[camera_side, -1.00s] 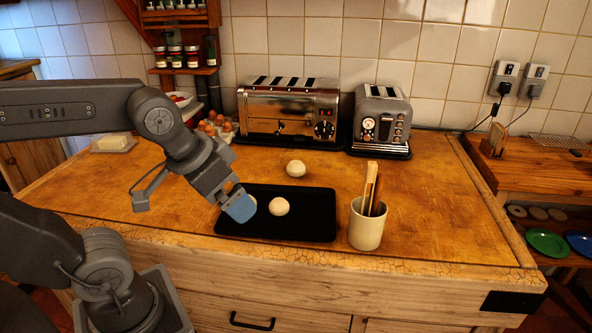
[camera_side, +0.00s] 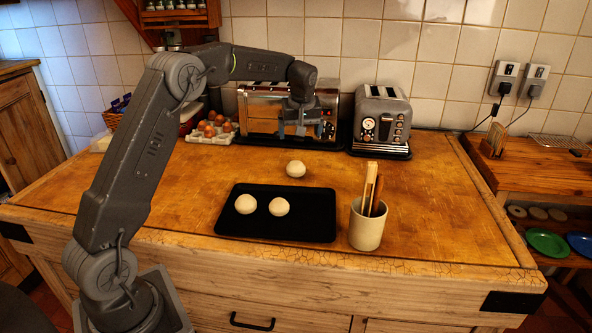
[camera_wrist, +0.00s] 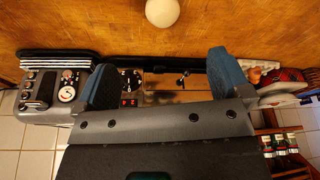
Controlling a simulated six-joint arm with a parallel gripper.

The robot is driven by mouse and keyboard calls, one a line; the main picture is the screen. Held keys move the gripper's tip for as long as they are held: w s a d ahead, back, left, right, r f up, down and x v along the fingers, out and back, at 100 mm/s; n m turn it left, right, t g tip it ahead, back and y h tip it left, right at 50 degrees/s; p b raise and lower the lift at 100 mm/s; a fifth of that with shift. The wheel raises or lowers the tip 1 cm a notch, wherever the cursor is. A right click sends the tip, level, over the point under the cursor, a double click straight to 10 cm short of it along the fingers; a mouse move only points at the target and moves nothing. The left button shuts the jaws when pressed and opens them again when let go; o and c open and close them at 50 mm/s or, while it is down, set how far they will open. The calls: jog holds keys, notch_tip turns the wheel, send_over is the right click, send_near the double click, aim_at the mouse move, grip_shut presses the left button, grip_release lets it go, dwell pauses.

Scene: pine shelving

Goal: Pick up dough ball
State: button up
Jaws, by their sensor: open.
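One dough ball (camera_side: 296,169) rests on the bare wooden counter behind the black tray. It also shows at the top edge of the wrist view (camera_wrist: 162,12), partly cut off. Two more dough balls, a left one (camera_side: 245,204) and a right one (camera_side: 279,207), sit side by side on the black tray (camera_side: 318,222). My gripper (camera_side: 297,134) is raised in front of the large toaster, above and behind the loose ball, touching none of the dough. In the wrist view its blue fingertips (camera_wrist: 164,80) are wide apart with nothing between them.
A large chrome toaster (camera_side: 262,108) and a smaller toaster (camera_side: 381,120) stand against the tiled wall. A cup of wooden utensils (camera_side: 366,230) stands right of the tray. Eggs in a carton (camera_side: 209,130) are at the back left. The counter's right side is clear.

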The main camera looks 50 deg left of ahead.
aim_at(296, 163)
jog(key=shift+n, duration=0.5)
jog(key=x, duration=0.3)
jog(key=a+x, duration=0.1)
jog(key=x, duration=0.7)
jog(key=shift+w+a+r, duration=0.25)
jog(key=shift+a+r, duration=0.05)
jog(key=shift+a, duration=0.05)
jog(key=shift+x, duration=3)
jog(key=shift+d, duration=0.2)
jog(key=c, duration=0.7)
